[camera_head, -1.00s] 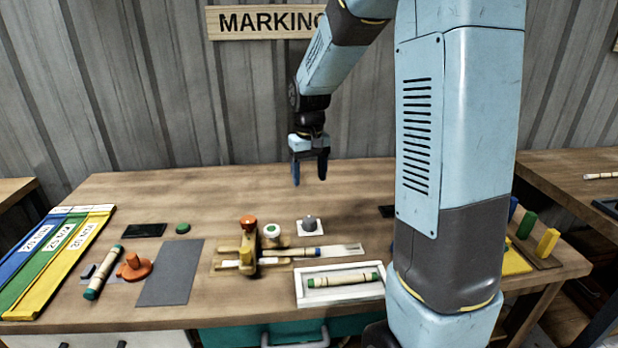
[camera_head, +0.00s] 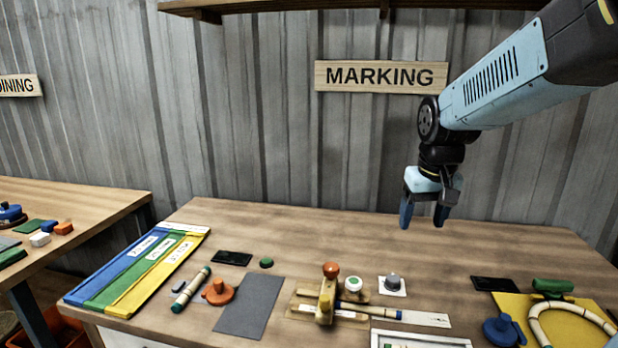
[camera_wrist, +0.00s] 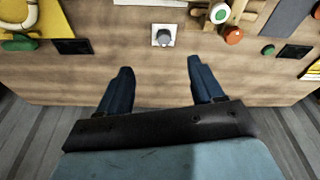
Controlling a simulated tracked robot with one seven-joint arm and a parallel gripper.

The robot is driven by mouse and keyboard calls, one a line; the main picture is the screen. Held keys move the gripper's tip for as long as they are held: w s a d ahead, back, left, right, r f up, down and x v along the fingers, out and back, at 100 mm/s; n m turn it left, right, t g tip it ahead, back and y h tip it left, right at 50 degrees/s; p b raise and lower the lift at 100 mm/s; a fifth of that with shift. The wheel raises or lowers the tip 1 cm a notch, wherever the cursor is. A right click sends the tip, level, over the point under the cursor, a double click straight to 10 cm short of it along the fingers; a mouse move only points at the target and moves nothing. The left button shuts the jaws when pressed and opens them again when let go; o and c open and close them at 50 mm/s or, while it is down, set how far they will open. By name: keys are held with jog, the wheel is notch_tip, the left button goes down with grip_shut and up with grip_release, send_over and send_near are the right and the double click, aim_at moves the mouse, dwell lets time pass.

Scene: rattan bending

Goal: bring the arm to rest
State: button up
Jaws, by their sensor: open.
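My gripper (camera_head: 424,214) hangs from the arm above the back part of the wooden marking table (camera_head: 330,235), with its fingers pointing down. Its two blue fingers stand apart and nothing is between them. In the wrist view my gripper (camera_wrist: 158,80) is also open and empty, over bare tabletop near the table's edge. A grey knob on a white square (camera_head: 393,284) lies on the table below the gripper and nearer the camera. It also shows in the wrist view (camera_wrist: 164,37), beyond the fingertips.
A wooden clamp fixture (camera_head: 327,300) stands mid-table. Blue, green and yellow strips (camera_head: 140,270) lie at the left. A rattan ring (camera_head: 570,330) lies on a yellow board at the right. A shelf (camera_head: 350,5) and the MARKING sign (camera_head: 381,76) are on the wall behind.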

jog(key=s+r+t, duration=0.3)
jog(key=s, duration=1.1)
jog(key=shift+d+r, duration=0.2)
jog(key=shift+r, duration=0.1)
